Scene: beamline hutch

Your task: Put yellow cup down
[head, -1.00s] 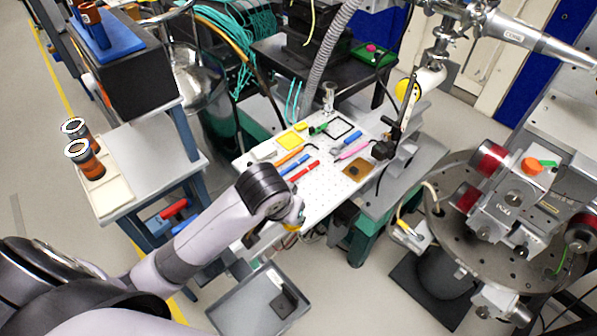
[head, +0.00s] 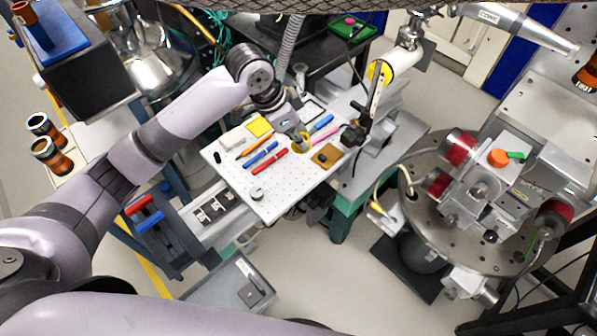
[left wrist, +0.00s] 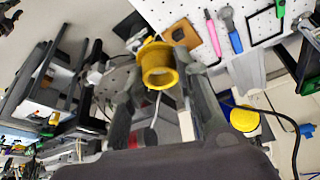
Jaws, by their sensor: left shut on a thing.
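The yellow cup (head: 301,146) is over the white perforated board (head: 240,176), between the red pen and the brown square pad (head: 327,155). My left gripper (head: 298,136) reaches down to it from the upper left and is shut on it. In the left wrist view the cup (left wrist: 160,68) sits between the two fingers of my left gripper (left wrist: 160,78), its round opening showing. I cannot tell whether the cup touches the board. My right gripper is not in view.
The board's front part is mostly clear.

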